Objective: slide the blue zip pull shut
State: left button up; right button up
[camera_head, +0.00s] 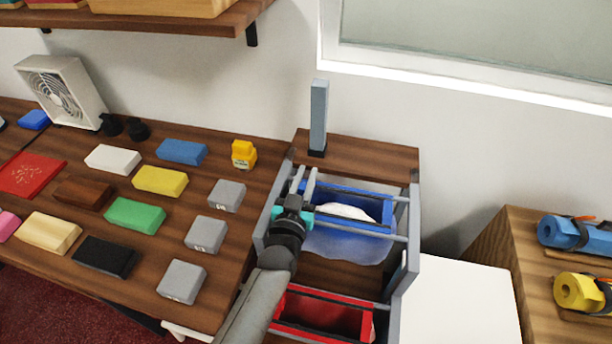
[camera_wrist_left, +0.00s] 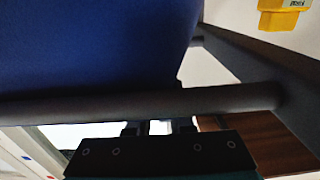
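The blue pouch (camera_head: 350,189) hangs open in a grey rack, with something white (camera_head: 345,212) inside and a translucent bluish lower part. My left gripper (camera_head: 305,173) is at the pouch's left end, its two fingers apart with nothing seen between them. In the left wrist view, blue fabric (camera_wrist_left: 90,50) fills the upper left, and a dark rail crosses in front of the gripper's black body (camera_wrist_left: 160,155). I cannot make out the blue zip pull in either view. My right gripper is not in view.
The grey rack's side panel (camera_head: 413,235) and rails surround the pouch. A red pouch (camera_head: 325,315) hangs nearer. A grey-blue post (camera_head: 318,115) stands behind the rack.

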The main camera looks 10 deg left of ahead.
pick_arm(q)
grip_shut()
dwell(0.9)
